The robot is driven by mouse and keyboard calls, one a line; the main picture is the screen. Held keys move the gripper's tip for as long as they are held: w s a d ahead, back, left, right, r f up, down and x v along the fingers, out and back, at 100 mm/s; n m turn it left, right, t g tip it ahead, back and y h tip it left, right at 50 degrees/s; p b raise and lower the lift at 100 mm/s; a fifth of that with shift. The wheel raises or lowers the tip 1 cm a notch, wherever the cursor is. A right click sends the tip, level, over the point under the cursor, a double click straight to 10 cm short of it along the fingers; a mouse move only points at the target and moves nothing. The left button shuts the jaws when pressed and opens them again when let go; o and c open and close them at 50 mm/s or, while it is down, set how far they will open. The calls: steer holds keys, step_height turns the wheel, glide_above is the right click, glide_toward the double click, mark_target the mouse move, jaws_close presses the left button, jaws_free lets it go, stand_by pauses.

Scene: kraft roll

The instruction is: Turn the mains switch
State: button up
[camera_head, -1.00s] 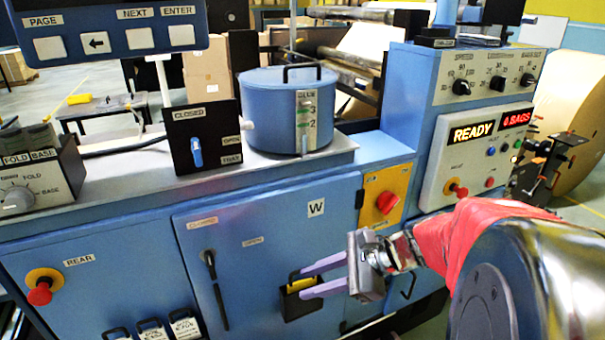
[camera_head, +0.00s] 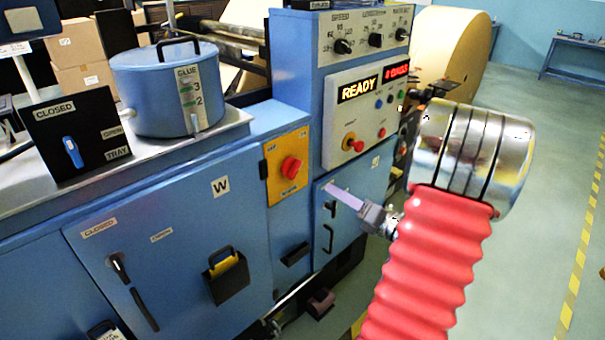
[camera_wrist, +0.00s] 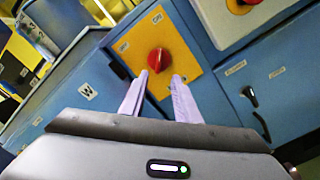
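The mains switch (camera_head: 291,168) is a red rotary knob on a yellow plate (camera_head: 273,181) on the blue machine's front. The plate's small labels are hard to read. In the wrist view the red knob (camera_wrist: 159,60) shows just beyond the fingertips, about midway between them. My gripper (camera_head: 330,189) is in front of the small blue door in the head view, right of and slightly below the knob. Its lilac fingers (camera_wrist: 160,77) are apart with nothing between them. They appear short of the knob; the exact gap cannot be told.
The small door's black handle (camera_head: 328,237) is below my gripper. A black holder (camera_head: 227,274) sticks out from the large door. Open floor (camera_head: 530,220) lies at the right.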

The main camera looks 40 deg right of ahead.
mark_target(298, 170)
steer(key=shift+w, duration=0.1)
steer(key=w, duration=1.3)
steer(key=shift+w+a, duration=0.3)
steer(key=shift+w, duration=0.05)
jaws_close()
steer(key=shift+a, duration=0.1)
